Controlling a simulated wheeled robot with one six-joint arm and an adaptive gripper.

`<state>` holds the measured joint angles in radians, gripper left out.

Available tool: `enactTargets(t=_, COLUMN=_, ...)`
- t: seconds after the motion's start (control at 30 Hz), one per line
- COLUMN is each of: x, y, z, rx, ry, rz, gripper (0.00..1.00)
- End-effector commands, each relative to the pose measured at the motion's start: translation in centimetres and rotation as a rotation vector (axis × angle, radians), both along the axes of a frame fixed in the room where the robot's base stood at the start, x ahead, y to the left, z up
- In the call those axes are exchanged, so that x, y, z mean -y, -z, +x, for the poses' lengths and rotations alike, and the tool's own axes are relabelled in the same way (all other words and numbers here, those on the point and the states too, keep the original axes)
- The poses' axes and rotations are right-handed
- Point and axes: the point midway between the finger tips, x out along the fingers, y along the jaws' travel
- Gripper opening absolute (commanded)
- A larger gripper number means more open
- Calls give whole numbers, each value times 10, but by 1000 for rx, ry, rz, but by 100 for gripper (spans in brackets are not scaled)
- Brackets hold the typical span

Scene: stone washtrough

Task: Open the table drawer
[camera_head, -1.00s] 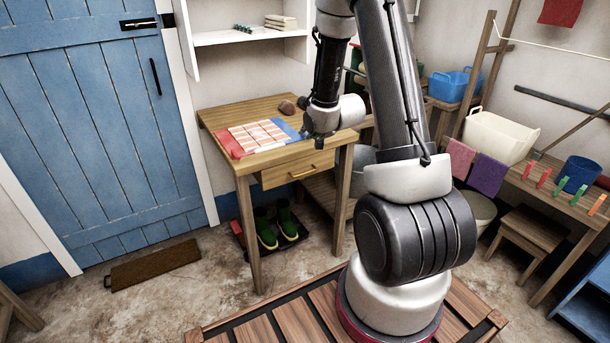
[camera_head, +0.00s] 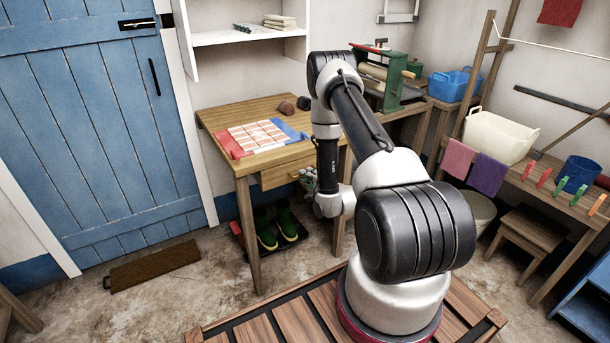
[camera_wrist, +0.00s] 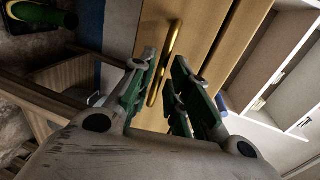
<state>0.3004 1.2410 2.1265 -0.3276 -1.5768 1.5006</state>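The wooden table (camera_head: 215,119) stands against the wall, with its drawer (camera_head: 270,178) under the top at the front. The drawer looks shut. Its brass bar handle (camera_wrist: 165,62) shows in the wrist view, running between the two fingertips. My gripper (camera_wrist: 168,85) is open, with one green-padded finger on each side of the handle and a visible gap to it. In the head view my gripper (camera_head: 308,180) is at the right part of the drawer front, and hides most of the handle there.
On the table lie a red and blue cloth with pale tiles (camera_head: 258,136) and brown and dark lumps (camera_head: 287,107). Green boots (camera_head: 276,228) stand on a tray below. A green mangle (camera_head: 393,75) stands behind my arm. Floor in front of the door is mostly clear.

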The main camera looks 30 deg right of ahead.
Motion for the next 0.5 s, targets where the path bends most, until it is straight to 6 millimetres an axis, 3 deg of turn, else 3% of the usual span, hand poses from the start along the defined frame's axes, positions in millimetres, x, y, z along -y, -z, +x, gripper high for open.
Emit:
enactTargets(t=0.2, x=-1, y=5, z=21, rx=-1, ry=-1, rz=0, gripper=18)
enactTargets(t=0.47, x=-1, y=5, z=23, rx=-2, ry=0, rz=0, gripper=18)
enactTargets(t=0.5, x=-1, y=5, z=23, rx=-2, ry=0, rz=0, gripper=14)
